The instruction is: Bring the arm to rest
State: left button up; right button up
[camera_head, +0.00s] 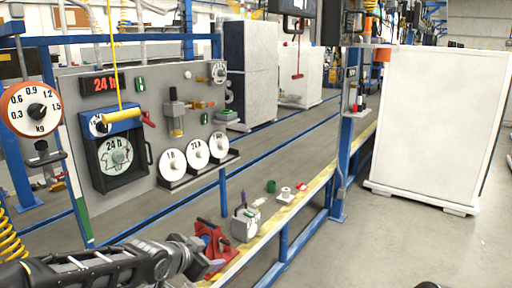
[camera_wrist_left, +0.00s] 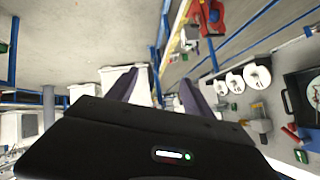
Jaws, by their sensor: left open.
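My left arm comes in from the lower left in the head view, low in front of the panel. My left gripper (camera_head: 192,260) is at its end, close to a red clamp-like part on the bench edge; whether they touch I cannot tell. In the left wrist view the two dark fingers of the left gripper (camera_wrist_left: 158,92) stand apart, with nothing visible between them. My right gripper does not show.
A grey panel (camera_head: 185,80) with dials, a "24 h" display and a yellow hose stands at left. The red part (camera_head: 213,238), a small grey box (camera_head: 245,224) and a green piece (camera_head: 271,186) sit on the yellow-edged bench. A white board (camera_head: 425,120) stands right; floor before it is clear.

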pick_arm(q)
jog(key=s+d+f+n+g, duration=0.2)
jog(key=s+f+n, duration=0.3)
jog(key=f, duration=0.8)
jog(key=s+d+f+n+g, duration=0.25)
jog(key=s+f, duration=0.45)
jog(key=f, duration=0.7)
jog(key=s+f+n+g, duration=0.1)
jog(key=s+f+g, duration=0.1)
jog(key=s+f, duration=0.6)
jog(key=s+f+n+g+b, duration=0.1)
jog(key=s+f, duration=0.6)
jog(key=s, duration=0.8)
jog(key=shift+s+f+n+g, duration=0.25)
jog(key=shift+f+n+g, duration=0.15)
jog(key=shift+n+g, duration=0.5)
jog(key=shift+d, duration=0.1)
